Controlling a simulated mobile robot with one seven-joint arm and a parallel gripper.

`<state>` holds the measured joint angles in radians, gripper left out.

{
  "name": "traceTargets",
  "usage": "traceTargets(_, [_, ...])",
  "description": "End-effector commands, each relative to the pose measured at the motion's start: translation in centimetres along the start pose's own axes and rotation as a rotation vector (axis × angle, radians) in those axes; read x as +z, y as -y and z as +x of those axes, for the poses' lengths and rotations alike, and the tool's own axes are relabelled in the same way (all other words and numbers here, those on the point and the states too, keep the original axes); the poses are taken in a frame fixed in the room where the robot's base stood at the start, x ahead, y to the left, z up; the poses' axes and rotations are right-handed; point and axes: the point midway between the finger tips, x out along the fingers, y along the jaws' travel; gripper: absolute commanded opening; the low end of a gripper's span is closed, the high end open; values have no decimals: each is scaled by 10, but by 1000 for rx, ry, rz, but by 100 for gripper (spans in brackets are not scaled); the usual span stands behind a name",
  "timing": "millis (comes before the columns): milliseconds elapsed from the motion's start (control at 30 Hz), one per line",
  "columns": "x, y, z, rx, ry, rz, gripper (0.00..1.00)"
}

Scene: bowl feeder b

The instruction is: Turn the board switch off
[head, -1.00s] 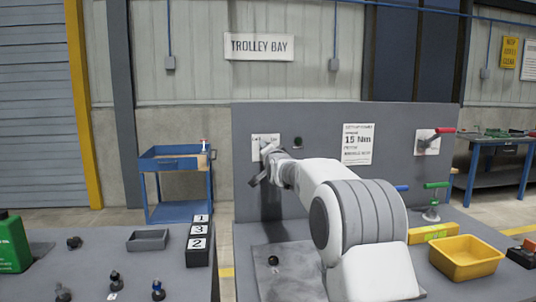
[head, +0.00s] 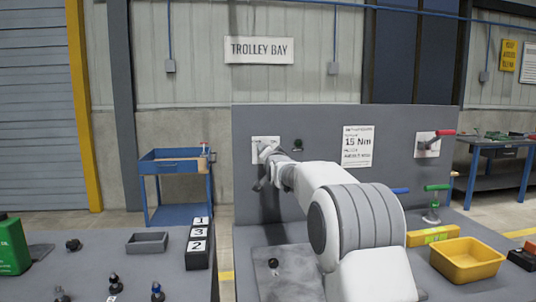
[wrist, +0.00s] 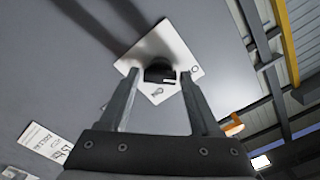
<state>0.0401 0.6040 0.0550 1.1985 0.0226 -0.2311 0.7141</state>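The board switch is a black knob (wrist: 160,72) on a white square plate (wrist: 180,50) in the wrist view. In the head view its plate (head: 259,143) is at the upper left of the grey upright board (head: 320,122), and my arm's end hides most of the knob. My gripper (wrist: 160,76) is open, with one finger on each side of the knob. I cannot tell whether the fingers touch it. A small round mark and another dark mark show on the plate. The knob's on or off position is not clear.
A red-handled lever on a white plate (head: 426,146) is at the board's right. A printed sheet (head: 357,146) hangs between. A yellow bin (head: 467,262) and a green-handled clamp (head: 432,203) stand at the right. A grey tray (head: 147,242) lies on the left bench.

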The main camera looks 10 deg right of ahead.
Motion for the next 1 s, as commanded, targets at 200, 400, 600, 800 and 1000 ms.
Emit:
traceTargets(200, [0, 0, 0, 0, 0, 2, 82])
traceTargets(400, [0, 0, -1, 0, 0, 3, 82])
traceTargets(600, [-1, 0, -15, 0, -1, 3, 82])
traceTargets(800, [-1, 0, -42, 0, -1, 3, 82])
traceTargets(1000, [-1, 1, -73, 0, -1, 2, 82])
